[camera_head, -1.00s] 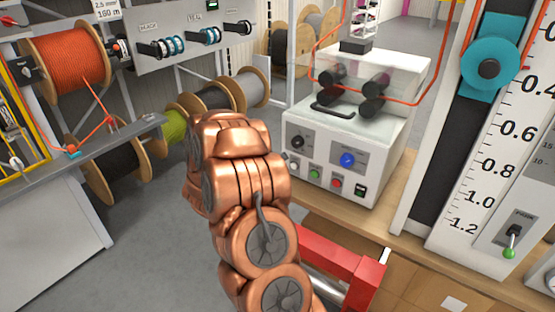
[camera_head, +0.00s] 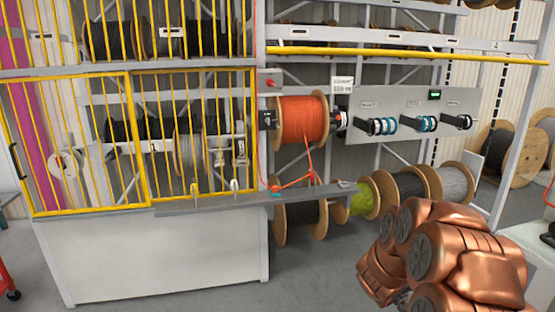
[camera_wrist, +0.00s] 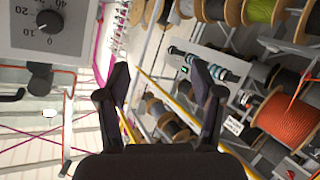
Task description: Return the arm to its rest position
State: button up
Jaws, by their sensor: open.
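My copper-coloured arm (camera_head: 440,260) is folded at the lower right of the head view, in front of the lower cable reels. My gripper is outside the head view. In the wrist view my gripper (camera_wrist: 162,85) shows two dark fingers spread wide apart, with nothing between them. Behind the fingers the wrist view shows reels and racks at a tilt.
An orange cable reel (camera_head: 303,119) hangs on the rack beside a yellow-barred cage (camera_head: 130,140). A grey panel (camera_head: 412,115) carries small coils on pegs. Larger reels, one yellow-green (camera_head: 363,197), stand below. Grey floor (camera_head: 200,295) is clear in front of the white cabinet (camera_head: 160,250).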

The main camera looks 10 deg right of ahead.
jog(key=w+a+r+n+t+y, duration=0.15)
jog(key=a+y, duration=0.25)
jog(key=a, duration=0.6)
jog(key=w+a+r+n+t+y, duration=0.1)
jog(key=w+a+n+t+y, duration=0.15)
jog(key=a+y, duration=0.45)
jog(key=s+a+r+n+g+y, duration=0.15)
jog(key=s+a, duration=0.25)
jog(key=a, duration=0.4)
jog(key=s+a+n+g+y, duration=0.1)
jog(key=s+a+g, duration=0.15)
jog(key=a, duration=0.55)
jog(key=s+a+n+g, duration=0.1)
jog(key=s+a+g, duration=0.3)
jog(key=s, duration=1)
jog(key=s+d+r+g, duration=0.1)
jog(key=s+g, duration=0.3)
jog(key=s, duration=1.5)
jog(key=shift+d+r+h, duration=0.3)
jog(key=shift+d+h, duration=0.15)
jog(key=shift+d, duration=0.05)
